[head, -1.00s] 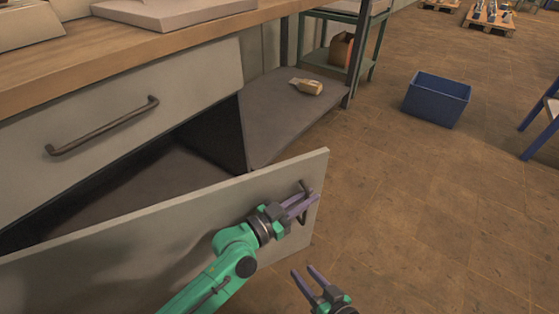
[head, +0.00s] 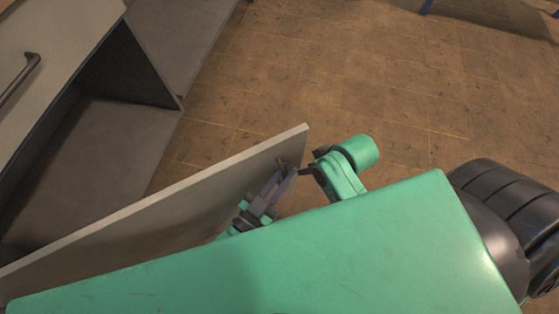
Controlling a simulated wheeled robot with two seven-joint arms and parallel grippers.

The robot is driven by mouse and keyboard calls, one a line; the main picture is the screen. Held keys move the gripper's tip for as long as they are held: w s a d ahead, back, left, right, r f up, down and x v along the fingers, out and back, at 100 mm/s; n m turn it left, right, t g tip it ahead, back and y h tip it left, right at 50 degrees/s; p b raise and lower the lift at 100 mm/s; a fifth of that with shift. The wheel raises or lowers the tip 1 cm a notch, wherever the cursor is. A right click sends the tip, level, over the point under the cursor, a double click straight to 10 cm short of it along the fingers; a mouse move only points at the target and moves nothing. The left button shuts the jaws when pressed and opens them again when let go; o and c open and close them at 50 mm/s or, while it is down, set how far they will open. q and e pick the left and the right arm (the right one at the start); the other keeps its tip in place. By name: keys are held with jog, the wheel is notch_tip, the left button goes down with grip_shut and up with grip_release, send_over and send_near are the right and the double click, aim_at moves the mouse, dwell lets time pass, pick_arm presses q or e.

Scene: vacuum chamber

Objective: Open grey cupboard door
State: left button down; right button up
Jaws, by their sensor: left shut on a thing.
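The grey cupboard door (head: 165,228) stands swung out from the cupboard (head: 108,135), and the dark inside shows behind it. My left gripper (head: 281,178) is shut on the door handle (head: 282,162) near the door's free edge. The handle is mostly hidden by the fingers. A large green link of my own arm covers the lower part of the view and hides the lower front of the door. I cannot make out my right gripper's fingers.
A grey drawer front (head: 55,50) with a dark handle (head: 20,75) is at the upper left. A low grey shelf (head: 180,35) adjoins the cupboard. The brown tiled floor (head: 300,75) beyond the door's free edge is clear.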

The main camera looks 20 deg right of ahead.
pick_arm(q)
jog(key=shift+f, duration=0.1)
jog(key=c, duration=1.2)
grip_release()
jog(key=shift+o, duration=0.2)
jog(key=shift+s+a, duration=0.2)
jog(key=shift+a, duration=0.05)
jog(key=p+v, duration=0.2)
jog(key=v, duration=1.2)
jog(key=shift+p, duration=0.3)
pick_arm(e)
jog(key=s+d+g, duration=0.1)
jog(key=s+d+g+h, duration=0.1)
jog(key=d, duration=0.1)
jog(key=shift+d+r+m, duration=0.15)
jog(key=shift+d+m, duration=0.05)
jog(key=shift+m, duration=0.1)
